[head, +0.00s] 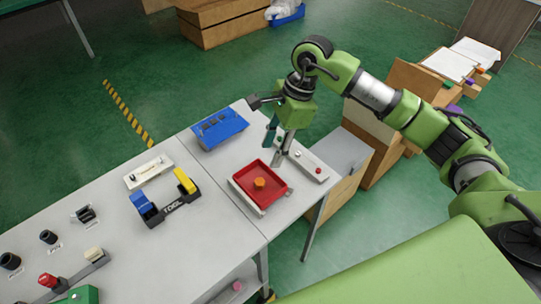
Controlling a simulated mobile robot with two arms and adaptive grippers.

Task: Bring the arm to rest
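My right arm (375,95) comes in from the right, bent over the far right end of the table. Its gripper (275,151) points down, its two fingers apart with nothing seen between them. It is above and just behind the red tray fixture (245,179), which has an orange knob (259,183) in it. A pale fixture with small knobs (311,166) is close to the right of the fingers; I cannot tell whether they touch it. My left gripper is out of view.
The grey table (190,240) also holds a blue panel (220,128), a blue-and-yellow toggle fixture (167,203), a white plate (149,172) and several small knobs at left. Wooden boxes (375,160) stand close behind the table's right end. Green floor lies open beyond the table.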

